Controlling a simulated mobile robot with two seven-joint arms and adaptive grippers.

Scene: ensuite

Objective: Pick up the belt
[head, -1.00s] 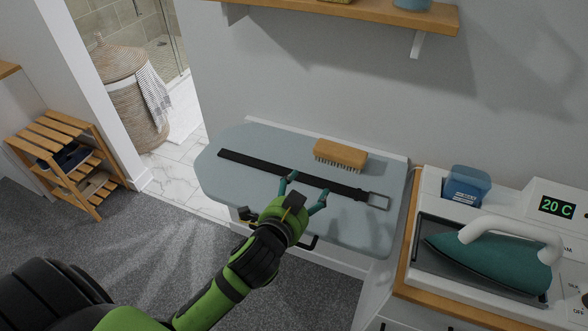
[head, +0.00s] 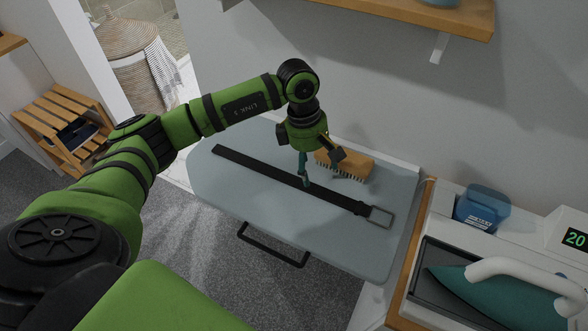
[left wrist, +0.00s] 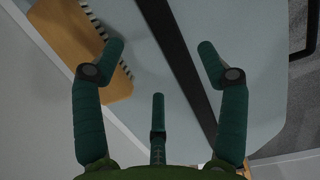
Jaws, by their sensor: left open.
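The black belt (head: 250,165) lies flat and stretched out on the pale blue ironing board, its metal buckle (head: 380,217) at the right end. My left gripper (head: 308,180) points down over the middle of the belt, open and empty. In the left wrist view the belt (left wrist: 178,50) runs between the spread teal fingers of the left gripper (left wrist: 160,60), passing nearer the right finger. Whether a fingertip touches the belt or board cannot be told. My right gripper is not in view.
A wooden brush (head: 352,166) lies just behind the gripper on the ironing board (head: 235,198). A shelf (head: 400,15) overhangs the back wall. The board's left part is clear.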

